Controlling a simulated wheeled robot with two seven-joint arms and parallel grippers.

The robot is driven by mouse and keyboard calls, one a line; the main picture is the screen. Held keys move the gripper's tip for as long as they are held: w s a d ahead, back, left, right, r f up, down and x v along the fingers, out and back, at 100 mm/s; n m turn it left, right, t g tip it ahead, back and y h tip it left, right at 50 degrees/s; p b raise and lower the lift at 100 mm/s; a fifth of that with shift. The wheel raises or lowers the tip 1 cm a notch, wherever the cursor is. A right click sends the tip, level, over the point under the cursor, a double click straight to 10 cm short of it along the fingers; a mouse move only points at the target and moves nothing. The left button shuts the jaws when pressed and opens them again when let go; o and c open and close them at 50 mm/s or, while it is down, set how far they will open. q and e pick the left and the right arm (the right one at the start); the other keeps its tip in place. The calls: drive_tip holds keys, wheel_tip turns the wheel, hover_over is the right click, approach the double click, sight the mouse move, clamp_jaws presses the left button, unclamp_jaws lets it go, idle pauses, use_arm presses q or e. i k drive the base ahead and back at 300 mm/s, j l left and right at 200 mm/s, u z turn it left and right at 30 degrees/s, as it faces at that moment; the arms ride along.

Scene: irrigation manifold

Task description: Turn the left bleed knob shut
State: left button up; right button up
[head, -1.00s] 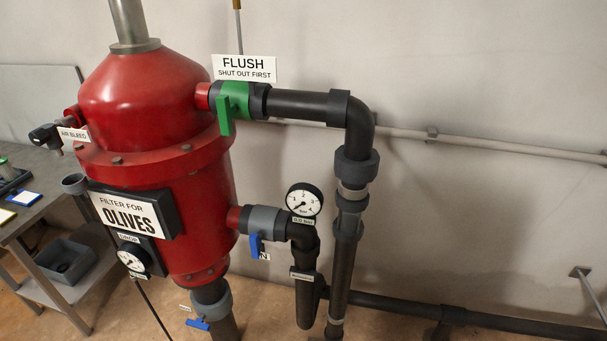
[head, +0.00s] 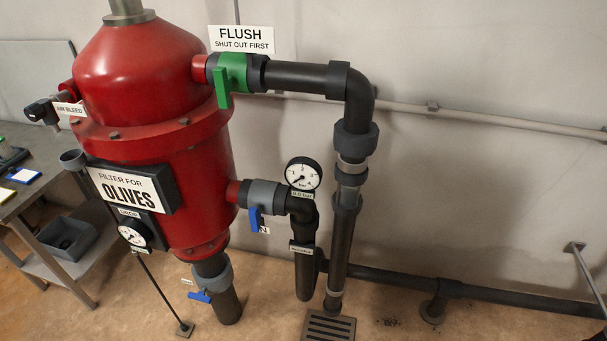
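A black bleed knob (head: 40,111) sits on a short fitting at the left side of the red filter tank (head: 150,90). A white label reading AIR BLEED (head: 69,109) is beside it. The knob is small in the view, and I cannot tell how far it is turned. A grey cup (head: 72,159) is below it. No second bleed knob can be made out. Neither of my grippers is in view.
A grey table (head: 40,180) with small items stands at the left, a grey bin (head: 68,238) on its lower shelf. A green-handled flush valve (head: 224,88), blue-handled valves and dark pipes are at the tank's right. A floor drain (head: 328,327) lies in front.

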sight(35, 112)
drive_tip(key=u, duration=1.4)
